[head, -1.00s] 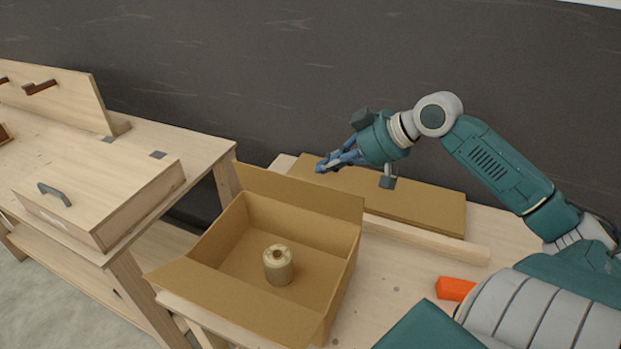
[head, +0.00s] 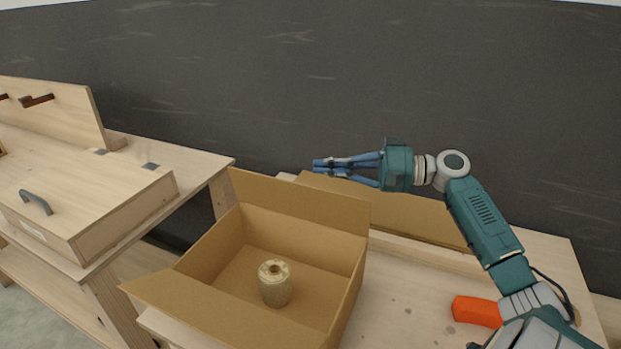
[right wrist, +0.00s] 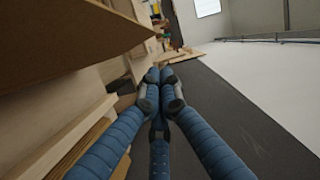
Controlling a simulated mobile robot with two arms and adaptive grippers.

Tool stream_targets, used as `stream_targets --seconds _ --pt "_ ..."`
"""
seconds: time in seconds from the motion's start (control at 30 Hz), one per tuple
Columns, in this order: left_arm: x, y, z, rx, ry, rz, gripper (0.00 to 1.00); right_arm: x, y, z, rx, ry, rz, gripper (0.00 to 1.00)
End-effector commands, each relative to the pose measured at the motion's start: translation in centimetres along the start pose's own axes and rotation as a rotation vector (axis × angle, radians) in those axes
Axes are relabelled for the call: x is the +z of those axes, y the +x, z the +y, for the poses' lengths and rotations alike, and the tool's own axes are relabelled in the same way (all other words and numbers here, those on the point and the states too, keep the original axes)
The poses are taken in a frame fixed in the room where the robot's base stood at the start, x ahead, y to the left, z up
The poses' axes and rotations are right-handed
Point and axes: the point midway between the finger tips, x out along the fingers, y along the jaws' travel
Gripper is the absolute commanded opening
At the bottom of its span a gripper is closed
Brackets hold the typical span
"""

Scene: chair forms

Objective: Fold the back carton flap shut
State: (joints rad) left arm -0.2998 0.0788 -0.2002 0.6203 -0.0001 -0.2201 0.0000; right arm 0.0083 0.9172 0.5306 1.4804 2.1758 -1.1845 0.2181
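An open carton (head: 352,300) stands on the right bench with a tan roll (head: 275,284) inside. Its back flap (head: 300,202) stands up from the far edge. A brown panel in the right wrist view (right wrist: 60,35) appears to be this flap, close on the left. My right gripper (head: 314,166) is just behind and above the back flap, with its blue fingers pointing left. Its fingertips are together and hold nothing; they also meet in the right wrist view (right wrist: 160,76). I see no clear contact with the flap. My left gripper is out of view.
The front flap (head: 205,305) leans outward. An orange block (head: 476,311) lies at right. A wooden box with a handle (head: 100,215) sits on the left bench. A dark wall (head: 450,80) stands behind.

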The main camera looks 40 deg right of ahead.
Motion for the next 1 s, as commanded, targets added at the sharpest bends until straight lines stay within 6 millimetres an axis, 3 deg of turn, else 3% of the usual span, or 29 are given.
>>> stream_targets --seconds 0.1,0.43,1.0 --pt "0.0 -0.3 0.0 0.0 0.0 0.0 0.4 0.1 2.1 -0.2 0.0 -0.003 -0.002 0.0" --pt "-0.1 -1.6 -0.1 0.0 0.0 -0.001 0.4 3.6 2.7 -0.1 0.001 -0.001 -0.001 0.0" --pt "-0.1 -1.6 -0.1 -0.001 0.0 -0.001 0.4 4.1 2.8 0.0 0.004 -0.015 0.0 0.0"
